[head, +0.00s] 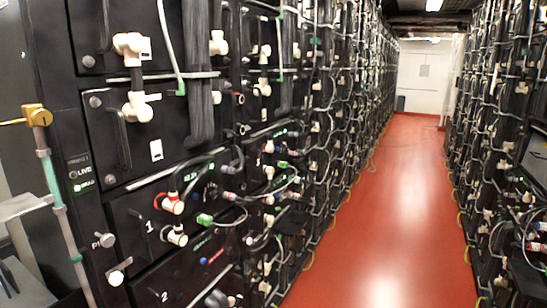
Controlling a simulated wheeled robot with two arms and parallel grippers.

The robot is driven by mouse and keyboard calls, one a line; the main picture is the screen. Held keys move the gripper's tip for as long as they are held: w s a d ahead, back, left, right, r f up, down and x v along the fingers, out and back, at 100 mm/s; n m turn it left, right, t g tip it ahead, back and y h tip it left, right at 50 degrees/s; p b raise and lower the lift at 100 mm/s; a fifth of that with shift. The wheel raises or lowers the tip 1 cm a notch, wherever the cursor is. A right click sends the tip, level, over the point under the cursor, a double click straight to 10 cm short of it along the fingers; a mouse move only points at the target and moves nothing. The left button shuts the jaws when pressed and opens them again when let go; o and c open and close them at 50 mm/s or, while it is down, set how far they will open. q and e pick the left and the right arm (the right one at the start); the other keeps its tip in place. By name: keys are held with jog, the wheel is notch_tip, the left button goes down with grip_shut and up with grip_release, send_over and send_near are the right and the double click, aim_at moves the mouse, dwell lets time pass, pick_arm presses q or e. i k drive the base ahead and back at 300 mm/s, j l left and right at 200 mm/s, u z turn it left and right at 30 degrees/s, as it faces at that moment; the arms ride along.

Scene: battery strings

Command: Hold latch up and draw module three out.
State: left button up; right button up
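The left battery rack shows a module front marked 1 (130,250) and, below it, one marked 2 (178,292), cut by the bottom edge. No module marked 3 shows in the head view. A metal pull knob (105,240) and a round white knob (116,278) sit on the rack's left post, beside partly covered lettering. I cannot tell whether either belongs to the latch. Two cable plugs, one white and red (172,204) and one white (175,236), sit on module one's front. Neither of my grippers is in view.
A brass fitting (38,115) tops a pale pipe at the left. A green light (85,188) glows below the word LIVE. Cables loop across the left rack's fronts. A red aisle floor (385,220) lies clear between left and right racks (500,160).

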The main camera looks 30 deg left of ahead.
aim_at(250, 148)
jog(key=i, duration=1.8)
jog(key=i+l+u, duration=0.1)
jog(key=i+u, duration=0.15)
jog(key=i, duration=0.25)
jog(key=i+l+u, duration=0.2)
jog(key=i, duration=0.35)
